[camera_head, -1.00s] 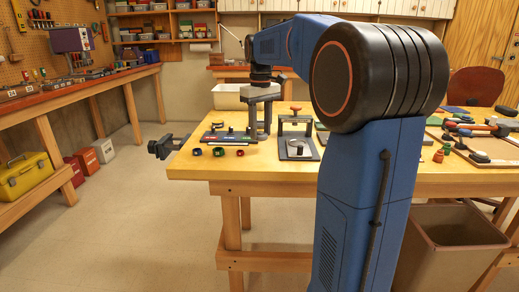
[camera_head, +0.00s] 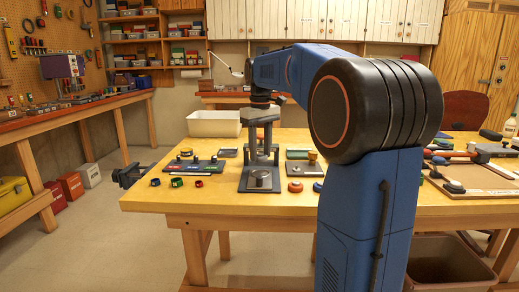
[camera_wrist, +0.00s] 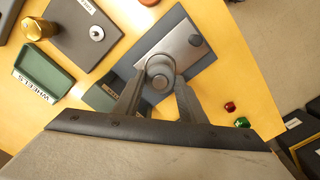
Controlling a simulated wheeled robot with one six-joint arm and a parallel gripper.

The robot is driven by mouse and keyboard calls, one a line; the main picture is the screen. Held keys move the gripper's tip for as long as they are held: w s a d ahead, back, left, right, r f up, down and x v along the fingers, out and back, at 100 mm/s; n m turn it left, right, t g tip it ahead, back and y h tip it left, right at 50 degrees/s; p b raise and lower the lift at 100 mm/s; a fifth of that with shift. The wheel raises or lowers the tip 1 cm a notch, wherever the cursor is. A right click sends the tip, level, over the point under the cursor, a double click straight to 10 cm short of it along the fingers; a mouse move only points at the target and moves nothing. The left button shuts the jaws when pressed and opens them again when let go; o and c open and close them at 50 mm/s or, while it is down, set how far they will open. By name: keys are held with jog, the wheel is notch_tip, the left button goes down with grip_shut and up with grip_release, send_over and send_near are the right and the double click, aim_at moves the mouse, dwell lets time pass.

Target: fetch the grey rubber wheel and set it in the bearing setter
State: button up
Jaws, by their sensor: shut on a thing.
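My gripper (camera_head: 261,147) points down over the bench, in line with a dark stand with upright posts, which looks like the bearing setter (camera_head: 247,185). A metal cup (camera_head: 261,180) sits on the front of its base. In the wrist view my gripper (camera_wrist: 160,78) is shut on a small round grey thing, which looks like the grey rubber wheel (camera_wrist: 159,66). The setter's dark base with a pale plate (camera_wrist: 182,47) shows beneath it. The wheel is hard to make out in the head view. I cannot tell whether it touches the setter.
A white bin (camera_head: 213,124) stands behind.

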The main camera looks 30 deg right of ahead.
jog(key=shift+f, duration=2)
jog(key=shift+f, duration=0.45)
dwell(0.4)
jog(key=o, duration=1.5)
jog(key=shift+r, duration=3.1)
